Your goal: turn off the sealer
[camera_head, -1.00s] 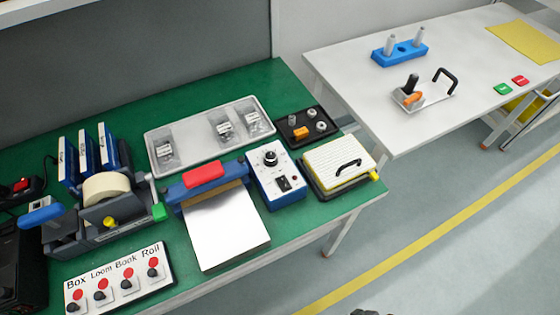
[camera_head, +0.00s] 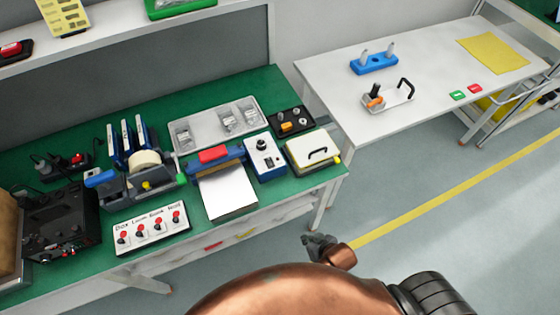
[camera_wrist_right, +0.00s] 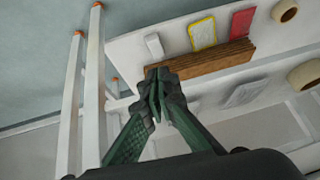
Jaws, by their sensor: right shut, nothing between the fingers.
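The sealer (camera_head: 203,168) looks like the blue bar with a red top pad and a pale plate in front, on the green bench. Beside its right end is a blue-and-white control box (camera_head: 277,168) with a black knob and a dark switch; the switch's position is too small to tell. My right gripper (camera_head: 318,244) is low, in front of the bench and apart from the sealer and box. In the right wrist view, this gripper (camera_wrist_right: 158,78) is shut and empty. My left gripper is not in view.
A panel labelled Box, Loom, Book, Roll (camera_head: 150,232) and a tape dispenser (camera_head: 137,188) are left of the sealer. A yellow-topped pad with a handle (camera_head: 312,150) is right of the box. A grey tray (camera_head: 200,122) lies behind.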

